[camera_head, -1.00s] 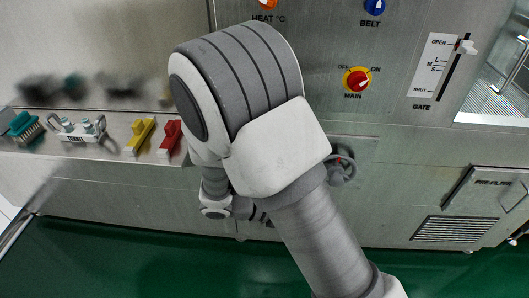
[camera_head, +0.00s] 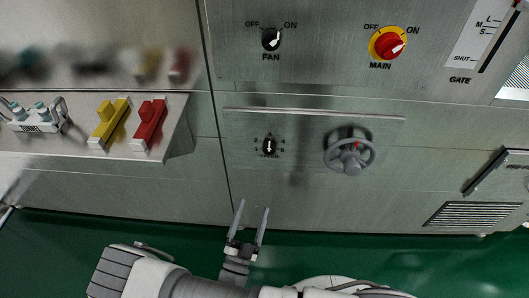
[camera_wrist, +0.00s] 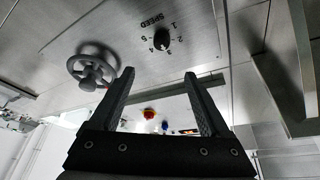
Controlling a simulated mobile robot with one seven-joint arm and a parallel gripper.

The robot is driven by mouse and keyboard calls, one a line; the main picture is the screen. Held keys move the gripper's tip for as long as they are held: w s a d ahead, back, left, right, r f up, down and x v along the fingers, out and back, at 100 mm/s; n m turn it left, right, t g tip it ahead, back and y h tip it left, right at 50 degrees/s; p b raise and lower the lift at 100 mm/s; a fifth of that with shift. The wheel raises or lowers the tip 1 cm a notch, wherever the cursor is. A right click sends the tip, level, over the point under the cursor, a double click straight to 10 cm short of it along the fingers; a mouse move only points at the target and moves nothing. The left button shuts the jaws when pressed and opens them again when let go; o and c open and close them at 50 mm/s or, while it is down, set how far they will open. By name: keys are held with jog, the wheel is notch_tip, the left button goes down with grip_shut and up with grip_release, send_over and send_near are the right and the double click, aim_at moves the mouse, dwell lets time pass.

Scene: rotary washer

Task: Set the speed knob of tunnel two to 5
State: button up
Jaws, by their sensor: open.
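A small black speed knob (camera_head: 269,146) with a white pointer sits on the lower steel panel, left of the handwheel. It also shows in the wrist view (camera_wrist: 161,40), with the word SPEED and the numbers 1 to 5 around it. In the head view the pointer looks directed downward; I cannot read its number there. No tunnel number is legible by it. My gripper (camera_head: 253,220) is open and empty, below the knob in the head view and apart from it. In the wrist view the knob lies beyond the two fingers (camera_wrist: 159,78).
A grey handwheel (camera_head: 349,151) sticks out right of the knob. Above are the black FAN switch (camera_head: 271,39) and red MAIN switch (camera_head: 388,44). A ledge at left bears a yellow block (camera_head: 110,123) and a red one (camera_head: 150,124). The panel around the knob is clear.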

jog(key=b, duration=0.2)
send_near(268, 152)
jog(key=shift+n, duration=0.3)
jog(key=x, duration=0.8)
jog(key=shift+w+d+r, duration=0.1)
jog(key=shift+w, duration=0.2)
grip_shut()
